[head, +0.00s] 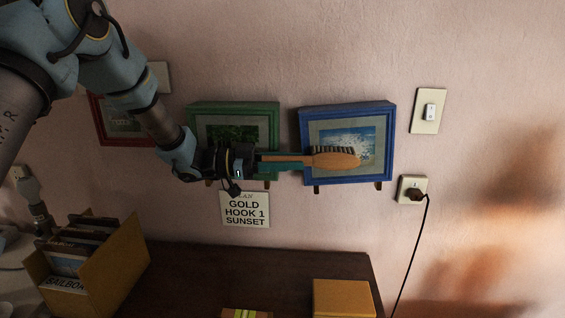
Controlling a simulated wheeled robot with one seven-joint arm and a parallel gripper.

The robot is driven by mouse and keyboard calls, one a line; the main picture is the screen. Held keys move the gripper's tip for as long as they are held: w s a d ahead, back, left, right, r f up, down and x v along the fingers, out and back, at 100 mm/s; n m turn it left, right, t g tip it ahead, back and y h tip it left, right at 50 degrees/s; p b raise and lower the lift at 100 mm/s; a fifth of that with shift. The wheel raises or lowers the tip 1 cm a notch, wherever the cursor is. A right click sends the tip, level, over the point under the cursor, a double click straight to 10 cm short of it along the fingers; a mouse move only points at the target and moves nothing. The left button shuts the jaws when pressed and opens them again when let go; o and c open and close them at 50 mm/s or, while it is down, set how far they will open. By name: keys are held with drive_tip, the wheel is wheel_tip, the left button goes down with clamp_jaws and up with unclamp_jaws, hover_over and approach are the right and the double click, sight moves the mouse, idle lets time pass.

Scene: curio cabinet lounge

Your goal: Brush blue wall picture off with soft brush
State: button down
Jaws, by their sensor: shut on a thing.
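The blue-framed wall picture (390,120) hangs on the pink wall, right of a green-framed one. It shows a blue and white scene with a pale mat. The soft brush (337,160) has an orange-brown wooden head and dark bristles along its upper edge. Its head is in front of the lower part of the blue picture and hides some of it. I cannot tell whether the bristles touch the picture. My gripper (268,162) is shut on the brush's handle, in front of the green picture's lower right corner.
The green-framed picture (234,106) and a red-framed picture (97,120) hang to the left. A sign (245,209) is below. A switch (429,111) and a plugged outlet (412,189) are right. The dark cabinet top (200,270) bears a yellow file box (118,270) and an orange box (343,298).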

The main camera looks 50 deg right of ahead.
sight(335, 157)
drive_tip(key=shift+r+x, duration=0.2)
drive_tip(key=shift+x, duration=1.3)
drive_tip(key=shift+r+x, duration=0.15)
drive_tip(key=shift+x, duration=1.4)
drive_tip(key=shift+s+a+b+x, duration=0.1)
drive_tip(key=shift+a+b+x, duration=0.05)
drive_tip(key=shift+x, duration=0.8)
drive_tip(key=shift+s+a+b+x, duration=0.15)
drive_tip(key=shift+x, duration=0.75)
drive_tip(key=shift+r, duration=0.15)
